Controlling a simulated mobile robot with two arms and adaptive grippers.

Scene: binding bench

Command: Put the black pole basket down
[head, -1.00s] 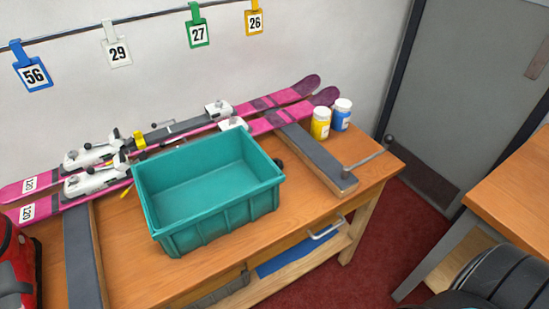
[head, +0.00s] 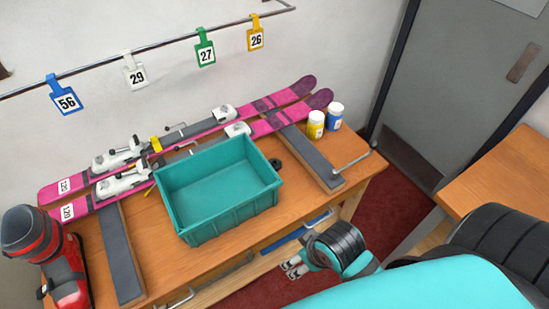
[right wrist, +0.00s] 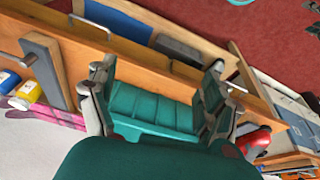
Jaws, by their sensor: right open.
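A small dark round object (head: 276,164), which may be the black pole basket, lies on the bench beside the right wall of the teal bin (head: 222,212). It is partly hidden and too small to identify surely. My right gripper (head: 294,269) is in front of the bench's front edge, to the right of and below the bin, apart from it. In the right wrist view its fingers (right wrist: 160,70) are spread and hold nothing, with the teal bin (right wrist: 150,108) beyond them. The bin looks empty. My left gripper is not in view.
Pink skis (head: 262,125) lie along the back of the bench (head: 150,238). A yellow jar (head: 315,126) and a blue jar (head: 334,118) stand at the back right. A red boot (head: 65,275) stands at the left. Bare wood shows between bin and right grey bar (head: 305,155).

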